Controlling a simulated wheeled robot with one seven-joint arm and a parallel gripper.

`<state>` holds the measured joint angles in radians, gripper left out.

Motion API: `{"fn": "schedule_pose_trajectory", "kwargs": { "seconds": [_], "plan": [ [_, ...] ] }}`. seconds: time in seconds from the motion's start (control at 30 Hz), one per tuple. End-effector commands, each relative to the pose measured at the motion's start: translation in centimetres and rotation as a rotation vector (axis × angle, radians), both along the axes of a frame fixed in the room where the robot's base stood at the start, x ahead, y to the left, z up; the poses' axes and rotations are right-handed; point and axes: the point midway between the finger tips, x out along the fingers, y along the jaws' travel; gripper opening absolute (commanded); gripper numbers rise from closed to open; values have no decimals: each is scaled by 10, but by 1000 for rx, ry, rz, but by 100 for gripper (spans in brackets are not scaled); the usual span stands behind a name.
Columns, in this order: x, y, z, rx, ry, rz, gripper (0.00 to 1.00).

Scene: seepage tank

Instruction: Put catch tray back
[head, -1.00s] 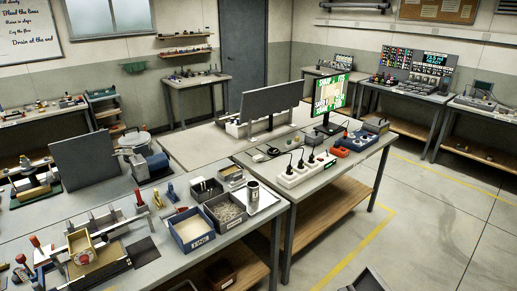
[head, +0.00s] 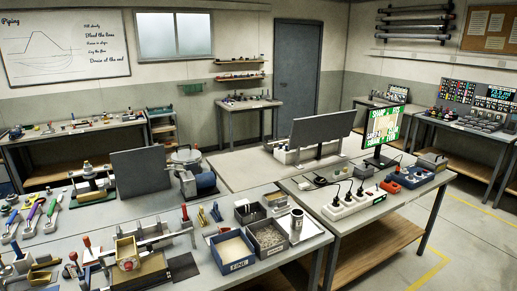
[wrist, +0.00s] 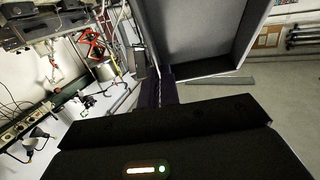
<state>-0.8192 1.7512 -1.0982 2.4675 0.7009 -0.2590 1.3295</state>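A large grey open tray (wrist: 205,22), which looks like the catch tray, fills the upper middle of the wrist view. Its flat inside and raised walls show, and it appears tilted in that view. My gripper (wrist: 163,74) shows in the wrist view as dark fingers close together at the tray's lower left corner. It appears shut on the tray's edge, though the exact contact is dark and hard to make out. Neither my gripper nor this tray is in the head view.
The front bench holds a blue-sided bin of pale sand (head: 232,250), a gravel bin (head: 266,237), a metal cup (head: 296,220) and a small wooden-framed rig (head: 128,252). Floor at right is clear.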

Motion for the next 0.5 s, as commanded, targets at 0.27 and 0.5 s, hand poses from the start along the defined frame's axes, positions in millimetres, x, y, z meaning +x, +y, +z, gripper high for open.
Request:
{"fn": "schedule_pose_trajectory", "kwargs": {
  "seconds": [0.27, 0.5],
  "plan": [
    [45, 14, -30, 2, 2, 239, 0],
    [91, 43, -61, 3, 0, 508, 0]
  ]
}}
